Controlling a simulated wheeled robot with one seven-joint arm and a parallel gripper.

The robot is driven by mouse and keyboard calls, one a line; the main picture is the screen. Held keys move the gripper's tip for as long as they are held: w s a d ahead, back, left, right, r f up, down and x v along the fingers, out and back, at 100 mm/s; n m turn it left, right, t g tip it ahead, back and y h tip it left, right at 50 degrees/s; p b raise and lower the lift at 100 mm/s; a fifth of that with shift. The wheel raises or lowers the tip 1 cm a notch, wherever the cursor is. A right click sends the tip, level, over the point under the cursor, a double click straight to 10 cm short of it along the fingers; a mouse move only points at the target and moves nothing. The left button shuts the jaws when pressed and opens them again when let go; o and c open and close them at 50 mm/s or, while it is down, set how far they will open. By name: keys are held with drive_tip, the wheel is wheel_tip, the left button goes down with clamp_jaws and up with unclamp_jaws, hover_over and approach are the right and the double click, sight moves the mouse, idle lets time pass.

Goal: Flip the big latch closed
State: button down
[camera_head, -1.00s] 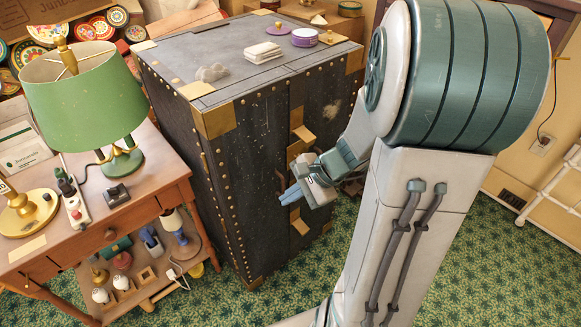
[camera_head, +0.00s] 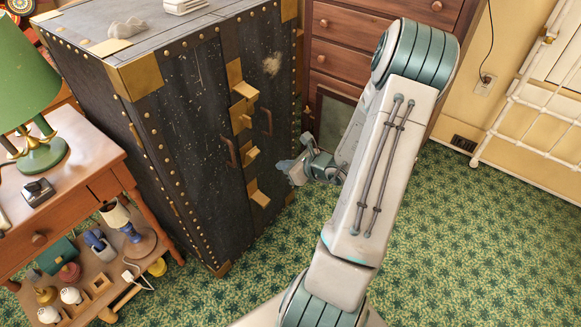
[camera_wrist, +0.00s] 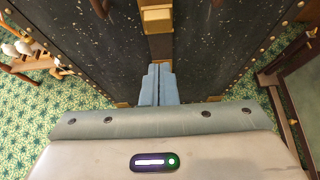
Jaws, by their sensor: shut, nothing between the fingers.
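A dark upright trunk (camera_head: 185,110) has brass latch pieces along its front seam. An upper brass flap (camera_head: 243,90) sticks out from the seam. A middle brass flap (camera_head: 250,155) and a lower brass flap (camera_head: 258,193) also stick out below it. I cannot tell for sure which one is the big latch. My gripper (camera_head: 283,167) is just right of the middle and lower flaps, with its blue fingers shut and empty. In the wrist view, the shut fingers (camera_wrist: 157,80) point toward the seam, below a brass latch piece (camera_wrist: 157,20). Contact with the trunk cannot be told.
Dark handles (camera_head: 267,121) flank the seam. A wooden side table (camera_head: 85,170) with a green lamp (camera_head: 28,90) stands left. A wooden dresser (camera_head: 345,40) stands behind, and a white rack (camera_head: 530,100) is at right. Green patterned carpet (camera_head: 480,240) is free at front right.

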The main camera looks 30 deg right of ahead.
drive_tip(key=w+a+f+b, duration=0.1)
drive_tip(key=w+a, duration=0.1)
drive_tip(key=w, duration=0.5)
drive_tip(key=shift+w+a+f, duration=0.15)
drive_tip(key=shift+w+a, duration=0.05)
drive_tip(key=shift+a, duration=0.15)
